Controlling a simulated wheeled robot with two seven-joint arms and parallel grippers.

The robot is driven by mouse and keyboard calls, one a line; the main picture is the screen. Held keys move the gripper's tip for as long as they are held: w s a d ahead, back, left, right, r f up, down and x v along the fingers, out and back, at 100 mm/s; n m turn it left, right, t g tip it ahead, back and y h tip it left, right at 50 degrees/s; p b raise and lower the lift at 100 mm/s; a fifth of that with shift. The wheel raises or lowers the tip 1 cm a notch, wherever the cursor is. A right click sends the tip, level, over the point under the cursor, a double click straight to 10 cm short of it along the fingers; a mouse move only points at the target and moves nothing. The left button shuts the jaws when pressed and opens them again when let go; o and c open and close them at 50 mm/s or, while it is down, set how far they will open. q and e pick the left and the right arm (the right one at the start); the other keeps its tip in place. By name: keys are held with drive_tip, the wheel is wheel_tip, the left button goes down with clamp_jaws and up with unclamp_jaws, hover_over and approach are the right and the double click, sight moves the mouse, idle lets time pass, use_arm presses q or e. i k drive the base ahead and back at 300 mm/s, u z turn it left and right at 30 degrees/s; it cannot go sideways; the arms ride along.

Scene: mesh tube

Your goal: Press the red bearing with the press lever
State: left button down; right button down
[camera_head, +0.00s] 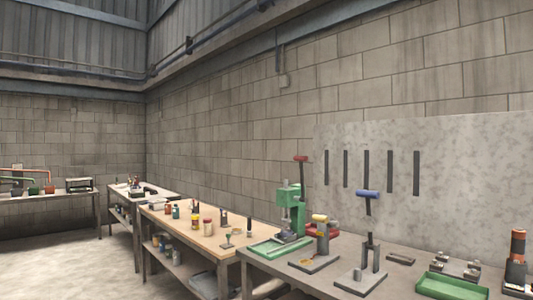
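A green press (290,205) stands at the left end of the near workbench, with a lever ending in a red handle (301,158) raised above it. A grey stand to its right has an upright lever with a blue handle (369,194). Between them is a grey fixture with a yellow top (320,218). Neither of my grippers is in view.
The near workbench (257,274) holds a green tray (450,287), small metal parts (460,266) and an orange-and-black cylinder (517,250). A grey panel with dark slots (430,160) stands behind. Farther left are a wooden bench (180,221) with jars and an open floor (55,260).

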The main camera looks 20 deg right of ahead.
sight(301, 158)
drive_tip(key=z, duration=0.1)
drive_tip(key=i, duration=2.15)
drive_tip(key=z, duration=1.75)
drive_tip(key=i, duration=0.6)
drive_tip(key=z, duration=0.45)
